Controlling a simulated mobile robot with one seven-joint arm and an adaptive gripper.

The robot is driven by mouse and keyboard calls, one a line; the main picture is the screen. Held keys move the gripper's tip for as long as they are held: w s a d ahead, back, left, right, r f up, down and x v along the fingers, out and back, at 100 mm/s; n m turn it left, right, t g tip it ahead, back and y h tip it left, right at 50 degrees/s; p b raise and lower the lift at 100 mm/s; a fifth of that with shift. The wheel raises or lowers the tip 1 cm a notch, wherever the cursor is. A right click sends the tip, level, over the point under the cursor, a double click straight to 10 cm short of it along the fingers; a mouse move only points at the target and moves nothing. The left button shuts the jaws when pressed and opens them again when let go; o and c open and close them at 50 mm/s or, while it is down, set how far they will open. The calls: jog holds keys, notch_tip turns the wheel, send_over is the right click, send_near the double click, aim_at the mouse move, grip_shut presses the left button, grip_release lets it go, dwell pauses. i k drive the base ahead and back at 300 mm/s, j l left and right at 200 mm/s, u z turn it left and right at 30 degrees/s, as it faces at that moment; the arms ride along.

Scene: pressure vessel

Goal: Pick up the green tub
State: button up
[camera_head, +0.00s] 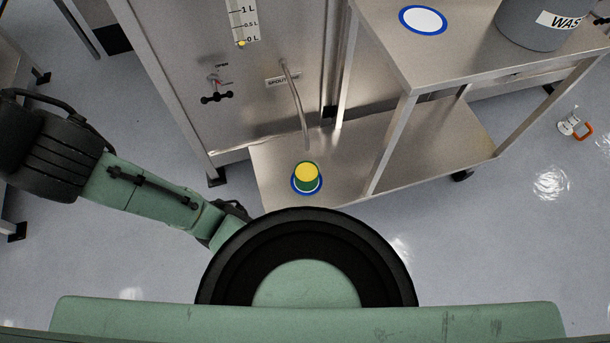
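The green tub (306,184) stands on the low steel shelf, on a round blue-and-white marker (294,187), below the spout pipe. Its top shows yellow; I cannot tell whether that is a lid or contents. It appears upright, and nothing is touching its sides. My arm stretches across the left side of the view, away from the tub. I cannot make out any gripper fingers in this view.
The spout pipe (296,105) comes down from the steel vessel panel (270,65). A steel table (445,50) carries another blue-ringed marker (423,20) and a grey waste bin (540,25). Table legs flank the tub's shelf (420,150). A small flask (569,122) with an orange part is at right.

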aim_at(306, 173)
jog(key=k+l, duration=0.1)
jog(key=l, duration=0.3)
jog(key=k+l, duration=0.15)
jog(key=l, duration=0.3)
jog(key=k+l, duration=0.1)
jog(key=l, duration=0.3)
jog(key=l+u, duration=0.05)
